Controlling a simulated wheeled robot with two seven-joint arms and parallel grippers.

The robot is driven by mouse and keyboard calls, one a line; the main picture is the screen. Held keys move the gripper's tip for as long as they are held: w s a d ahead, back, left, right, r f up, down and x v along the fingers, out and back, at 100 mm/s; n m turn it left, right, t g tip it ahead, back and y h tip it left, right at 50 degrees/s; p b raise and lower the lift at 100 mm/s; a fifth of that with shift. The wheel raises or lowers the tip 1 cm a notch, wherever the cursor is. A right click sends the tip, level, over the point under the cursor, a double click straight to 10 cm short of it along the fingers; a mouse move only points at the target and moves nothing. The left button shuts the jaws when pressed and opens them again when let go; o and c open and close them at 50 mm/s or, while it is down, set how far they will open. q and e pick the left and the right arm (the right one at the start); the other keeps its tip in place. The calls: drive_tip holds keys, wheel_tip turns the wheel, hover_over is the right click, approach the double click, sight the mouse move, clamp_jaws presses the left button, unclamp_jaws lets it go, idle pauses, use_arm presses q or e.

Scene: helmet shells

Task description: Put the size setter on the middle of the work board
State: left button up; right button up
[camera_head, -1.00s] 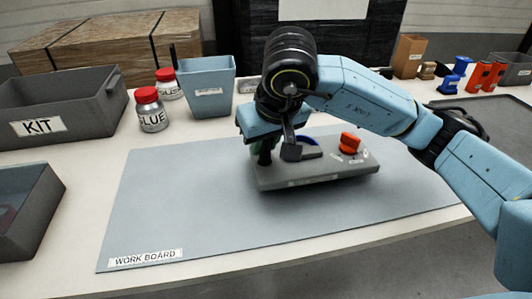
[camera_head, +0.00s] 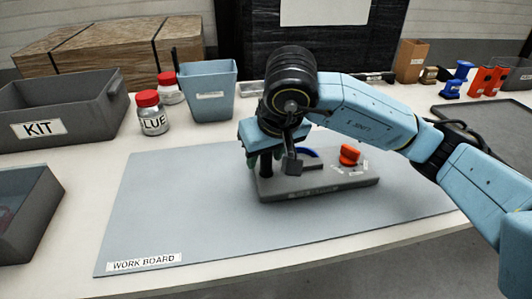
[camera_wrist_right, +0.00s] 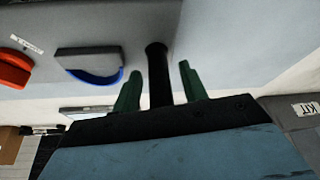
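The size setter (camera_head: 325,188) is a grey block with an orange knob, a blue arc and a dark upright post. It appears to rest flat on the work board (camera_head: 180,215), around the middle, a little toward the back. In the right wrist view, the setter's grey top (camera_wrist_right: 110,25) shows at upper left. My right gripper (camera_head: 267,160) is over the setter's left end. Its green fingers (camera_wrist_right: 159,85) stand open on either side of the black post (camera_wrist_right: 157,70), with a gap on both sides. My left gripper is not in view.
A KIT crate (camera_head: 85,122) and another grey bin (camera_head: 40,205) stand at left. Glue jars (camera_head: 152,115) and a blue bin (camera_head: 205,100) stand behind the board. A dark tray (camera_head: 490,120) and several coloured parts lie at far right. The board's front left is clear.

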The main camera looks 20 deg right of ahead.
drive_tip(key=shift+r+p, duration=0.3)
drive_tip(key=shift+r, duration=0.1)
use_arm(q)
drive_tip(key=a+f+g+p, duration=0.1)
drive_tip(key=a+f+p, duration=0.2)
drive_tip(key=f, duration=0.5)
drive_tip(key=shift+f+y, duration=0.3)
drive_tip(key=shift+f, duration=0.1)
use_arm(e)
drive_tip(key=v, duration=1.1)
drive_tip(key=shift+s+r, duration=0.15)
drive_tip(key=shift+r, duration=0.1)
